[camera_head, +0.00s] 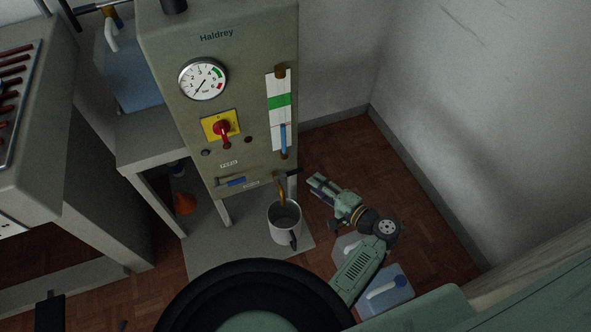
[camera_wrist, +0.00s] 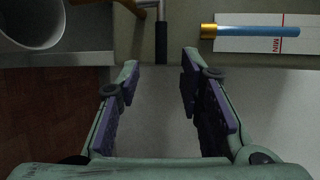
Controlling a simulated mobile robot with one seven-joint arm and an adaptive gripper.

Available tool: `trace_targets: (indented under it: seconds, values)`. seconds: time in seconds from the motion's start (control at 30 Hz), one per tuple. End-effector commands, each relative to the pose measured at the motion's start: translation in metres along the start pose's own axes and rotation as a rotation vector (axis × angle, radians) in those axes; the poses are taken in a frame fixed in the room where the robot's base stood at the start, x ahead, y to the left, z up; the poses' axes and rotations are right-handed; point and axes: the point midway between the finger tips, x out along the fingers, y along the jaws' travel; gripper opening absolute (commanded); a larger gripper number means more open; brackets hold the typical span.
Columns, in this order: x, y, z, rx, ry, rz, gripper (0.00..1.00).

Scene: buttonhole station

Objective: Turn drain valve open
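The drain valve has a brass spout (camera_head: 281,190) low on the front of the Haldrey cabinet, angled down above a grey-white pot. Its lever, with a metal stem and a black grip (camera_wrist: 161,44), shows at the top middle of the wrist view. In the head view the lever (camera_head: 293,173) is small and dark, pointing right from the valve. My gripper (camera_head: 318,183) is to the right of the valve, apart from it. In the wrist view my gripper (camera_wrist: 159,74) is open and empty, with the black grip just beyond and between its fingertips. No contact shows.
The pot (camera_head: 284,222) stands on a grey floor plate under the spout; it also shows in the wrist view (camera_wrist: 35,24). A sight glass (camera_head: 283,138) with blue liquid is above the valve. A red rotary switch (camera_head: 221,128) and a gauge (camera_head: 203,79) are higher.

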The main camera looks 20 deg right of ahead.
Motion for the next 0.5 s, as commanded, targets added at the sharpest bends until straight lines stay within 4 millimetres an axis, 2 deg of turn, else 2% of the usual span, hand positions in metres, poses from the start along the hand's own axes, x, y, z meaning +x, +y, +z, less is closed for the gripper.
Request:
trace_targets:
  seconds: [0.3, 0.5]
  values:
    - [0.057, -0.003, 0.001, -0.001, -0.004, 0.001, 0.34]
    - [0.087, -0.002, 0.001, -0.001, -0.003, 0.002, 0.34]
